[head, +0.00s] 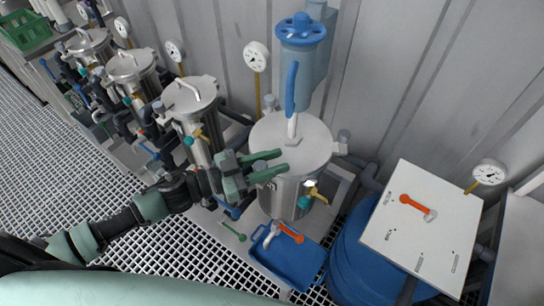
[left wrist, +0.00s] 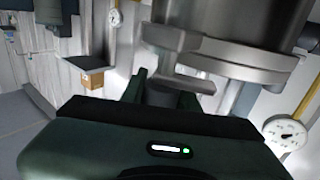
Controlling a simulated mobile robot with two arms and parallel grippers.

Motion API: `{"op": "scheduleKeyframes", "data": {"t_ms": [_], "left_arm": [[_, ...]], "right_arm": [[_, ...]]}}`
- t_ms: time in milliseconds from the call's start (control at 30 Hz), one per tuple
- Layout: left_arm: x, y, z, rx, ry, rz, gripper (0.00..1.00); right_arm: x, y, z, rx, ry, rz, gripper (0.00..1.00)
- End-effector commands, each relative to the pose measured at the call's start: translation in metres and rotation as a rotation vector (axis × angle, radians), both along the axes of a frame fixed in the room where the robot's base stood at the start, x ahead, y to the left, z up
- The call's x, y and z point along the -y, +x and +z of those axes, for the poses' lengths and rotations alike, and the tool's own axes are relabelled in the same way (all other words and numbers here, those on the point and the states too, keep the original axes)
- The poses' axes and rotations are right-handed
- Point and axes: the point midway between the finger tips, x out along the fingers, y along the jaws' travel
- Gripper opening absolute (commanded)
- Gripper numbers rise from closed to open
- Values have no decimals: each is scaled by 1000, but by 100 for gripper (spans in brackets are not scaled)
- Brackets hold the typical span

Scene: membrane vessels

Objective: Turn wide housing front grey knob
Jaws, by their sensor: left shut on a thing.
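The wide steel housing (head: 290,185) stands at the middle of the head view, with a flat round lid and a blue-handled lever on top. My left gripper (head: 282,161) reaches it from the left, its green fingers at the housing's side just below the lid. In the left wrist view, a dark grey knob (left wrist: 162,94) sits between the fingers under the steel rim (left wrist: 220,60). The gripper is shut on this knob. In the head view the knob is hidden by the gripper. My right gripper is in neither view.
Narrower steel housings (head: 192,98) stand in a row to the left. A blue tray (head: 290,262) with an orange-handled valve lies in front. A white panel (head: 425,225) over a blue drum (head: 350,262) stands right. A yellow-handled valve (head: 316,194) sticks out near the gripper.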

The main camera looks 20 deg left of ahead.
Motion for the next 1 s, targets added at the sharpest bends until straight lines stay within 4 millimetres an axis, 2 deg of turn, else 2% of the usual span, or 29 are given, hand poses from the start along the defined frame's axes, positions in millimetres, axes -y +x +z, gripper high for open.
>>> {"op": "scheduleKeyframes", "data": {"t_ms": [367,1000], "left_arm": [[4,-7,-1,6,3,-358,0],[5,-26,-3,6,0,-942,0]], "right_arm": [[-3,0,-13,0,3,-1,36],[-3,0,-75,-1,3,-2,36]]}}
